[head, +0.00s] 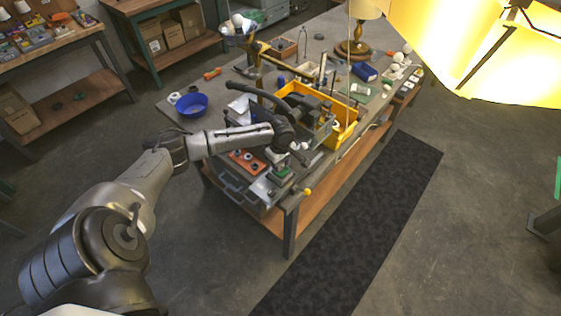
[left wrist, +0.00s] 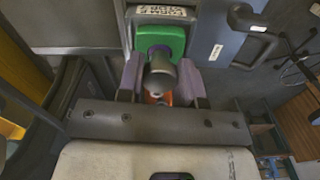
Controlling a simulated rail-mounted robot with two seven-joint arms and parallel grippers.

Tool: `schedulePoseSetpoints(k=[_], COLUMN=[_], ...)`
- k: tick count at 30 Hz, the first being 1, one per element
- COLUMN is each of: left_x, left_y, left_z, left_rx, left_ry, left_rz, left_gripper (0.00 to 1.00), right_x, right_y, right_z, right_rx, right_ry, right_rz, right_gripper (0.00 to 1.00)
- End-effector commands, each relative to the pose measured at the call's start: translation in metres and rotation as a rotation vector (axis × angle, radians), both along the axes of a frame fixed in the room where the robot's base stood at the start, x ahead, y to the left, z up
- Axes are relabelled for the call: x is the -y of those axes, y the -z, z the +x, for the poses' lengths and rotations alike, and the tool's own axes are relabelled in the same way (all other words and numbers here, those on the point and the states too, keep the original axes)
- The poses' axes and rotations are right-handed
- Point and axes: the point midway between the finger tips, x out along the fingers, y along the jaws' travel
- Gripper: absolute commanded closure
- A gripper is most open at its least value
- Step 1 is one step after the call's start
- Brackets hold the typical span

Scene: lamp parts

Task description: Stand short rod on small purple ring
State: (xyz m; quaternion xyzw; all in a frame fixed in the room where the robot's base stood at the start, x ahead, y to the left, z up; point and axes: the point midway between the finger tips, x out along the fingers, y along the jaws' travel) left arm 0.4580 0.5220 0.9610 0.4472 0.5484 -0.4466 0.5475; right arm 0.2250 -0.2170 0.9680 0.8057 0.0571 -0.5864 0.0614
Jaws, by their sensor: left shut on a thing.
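My left gripper (left wrist: 161,82) is shut on a dark grey, round-ended piece (left wrist: 160,72), which appears to be the short rod seen nearly end-on. The purple pads of the fingers lie on either side of it. It is in front of a green block (left wrist: 165,37); whether they touch I cannot tell. In the head view the left gripper (head: 292,160) is at the near left corner of the workbench, above a small green piece (head: 281,173). The held piece is not clear there. My right gripper is not in view.
The workbench (head: 190,124) is crowded: a blue bowl (head: 192,104), a yellow bin (head: 345,137), an orange tray (head: 240,158) and a brass lamp base (head: 352,50). A glowing lampshade (head: 490,50) fills the upper right. The floor and dark mat (head: 360,220) are clear.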

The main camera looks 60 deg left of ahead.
Motion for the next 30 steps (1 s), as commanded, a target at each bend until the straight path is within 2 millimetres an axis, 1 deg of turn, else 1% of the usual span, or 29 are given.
schedulePoseSetpoints(k=[17,30], left_x=[0.0001,0.0001], left_y=[0.0017,0.0035], left_z=[0.0,0.0], left_rx=[0.0,0.0], left_ry=[0.0,0.0], left_rz=[0.0,0.0], left_gripper=[0.9,0.9], right_x=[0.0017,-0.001], right_y=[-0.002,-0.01], right_z=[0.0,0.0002], right_rx=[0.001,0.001], right_ry=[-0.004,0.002], right_rz=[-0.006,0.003], right_gripper=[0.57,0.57])
